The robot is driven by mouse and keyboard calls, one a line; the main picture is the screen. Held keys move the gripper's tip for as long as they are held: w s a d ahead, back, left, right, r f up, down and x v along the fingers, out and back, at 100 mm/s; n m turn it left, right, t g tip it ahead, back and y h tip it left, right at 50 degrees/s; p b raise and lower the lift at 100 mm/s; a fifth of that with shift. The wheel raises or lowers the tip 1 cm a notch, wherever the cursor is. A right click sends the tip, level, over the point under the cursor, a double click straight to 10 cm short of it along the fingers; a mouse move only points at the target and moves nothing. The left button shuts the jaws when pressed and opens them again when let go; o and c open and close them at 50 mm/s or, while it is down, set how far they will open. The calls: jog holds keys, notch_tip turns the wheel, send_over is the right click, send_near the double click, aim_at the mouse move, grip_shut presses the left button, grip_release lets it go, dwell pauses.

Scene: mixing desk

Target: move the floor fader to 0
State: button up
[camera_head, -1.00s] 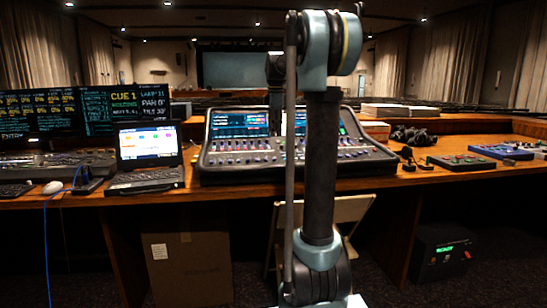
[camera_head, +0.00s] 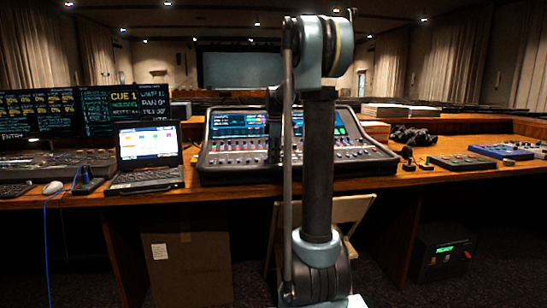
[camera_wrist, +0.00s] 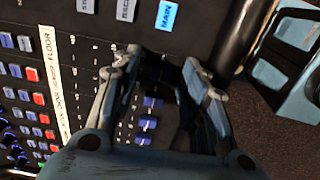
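The mixing desk (camera_head: 215,165) stands on the wooden desk at centre in the head view. In the wrist view its surface appears turned sideways, with a white label strip (camera_wrist: 60,95) whose top end reads FLOOR. Several blue fader caps (camera_wrist: 147,123) show between and below my gripper's fingers. My gripper (camera_wrist: 161,61) is over the fader area near the FLOOR end, its two fingers apart with a dark gap between them. The floor fader's cap is not clearly visible; the fingers and shadow cover that area. I cannot tell whether a finger touches it.
Red and blue buttons (camera_wrist: 32,75) lie beside the label strip, and a lit MAIN button (camera_wrist: 165,16) is above the fingers. A laptop (camera_head: 148,145) stands left of the mixer. Small control boxes (camera_head: 461,162) and dark cables (camera_head: 413,135) lie to its right.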

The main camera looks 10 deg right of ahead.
jog(key=shift+c, duration=0.6)
grip_shut()
jog(key=shift+w+r, duration=0.2)
jog(key=shift+w, duration=1.7)
jog(key=shift+w+r, duration=0.2)
jog(key=shift+w, duration=1.65)
jog(key=shift+o, duration=0.6)
grip_release()
notch_tip(320, 180, up, 12)
jog(key=s, duration=0.1)
